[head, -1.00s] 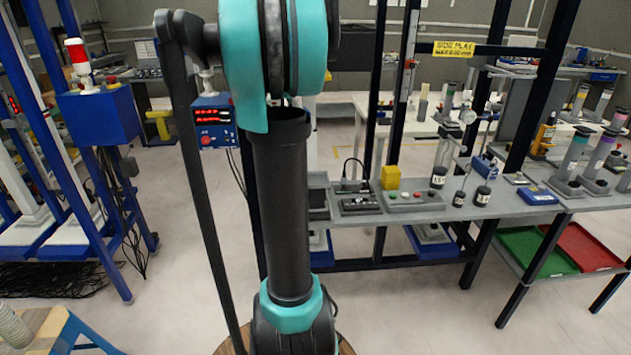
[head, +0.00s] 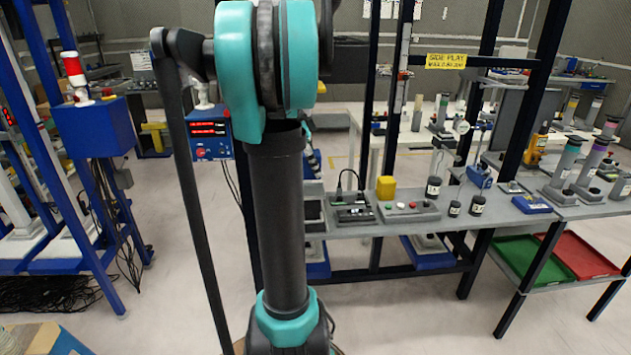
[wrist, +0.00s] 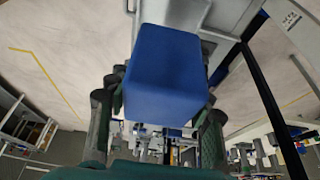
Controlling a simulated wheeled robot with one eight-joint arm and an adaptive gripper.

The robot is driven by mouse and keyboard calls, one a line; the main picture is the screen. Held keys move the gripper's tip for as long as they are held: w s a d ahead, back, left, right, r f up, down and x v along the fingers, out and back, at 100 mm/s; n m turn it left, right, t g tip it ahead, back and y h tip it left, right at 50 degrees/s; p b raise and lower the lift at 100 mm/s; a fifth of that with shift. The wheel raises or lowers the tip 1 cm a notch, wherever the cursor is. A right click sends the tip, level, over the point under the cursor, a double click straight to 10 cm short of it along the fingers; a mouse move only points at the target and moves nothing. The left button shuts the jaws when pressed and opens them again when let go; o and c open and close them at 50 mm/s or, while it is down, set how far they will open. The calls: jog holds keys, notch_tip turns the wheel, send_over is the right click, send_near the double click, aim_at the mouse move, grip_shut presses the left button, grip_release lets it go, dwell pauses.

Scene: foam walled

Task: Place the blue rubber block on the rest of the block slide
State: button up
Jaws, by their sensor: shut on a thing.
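The blue rubber block (wrist: 165,75) fills the middle of the wrist view, with one broad face toward the camera. My gripper (wrist: 157,112) is shut on it, with a dark finger on each side. The block is held in the air above the floor. In the head view the block cannot be made out, and my arm covers the middle of the picture. I cannot tell for sure which thing is the block slide; a grey structure (wrist: 225,17) shows behind the block in the wrist view.
A grey bench (head: 400,222) stands right of my arm, carrying a yellow block (head: 385,188), a button box (head: 410,211) and dark weights. Green (head: 520,262) and red (head: 578,254) trays lie below. A blue frame (head: 95,270) stands left. Floor between is open.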

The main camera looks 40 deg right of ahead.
jog(key=shift+f, duration=2.8)
jog(key=o, duration=1.4)
jog(key=shift+f, duration=0.1)
jog(key=v, duration=1.2)
jog(key=s+a+f+n+t+y, duration=0.15)
jog(key=a+f+n+t, duration=0.25)
jog(key=a+f+n, duration=0.95)
jog(key=s+a+f+n+t, duration=0.1)
jog(key=s+a+f+n, duration=0.2)
jog(key=a, duration=0.2)
jog(key=s+a+f+n+y, duration=0.1)
jog(key=s+a+f+n, duration=0.3)
jog(key=a, duration=0.2)
jog(key=s+a+f+n+t+y, duration=0.1)
jog(key=s+a+f+n, duration=0.3)
jog(key=a, duration=0.1)
jog(key=shift+s+a+t+y, duration=0.15)
jog(key=shift+a+t+y, duration=0.1)
jog(key=shift+t, duration=0.05)
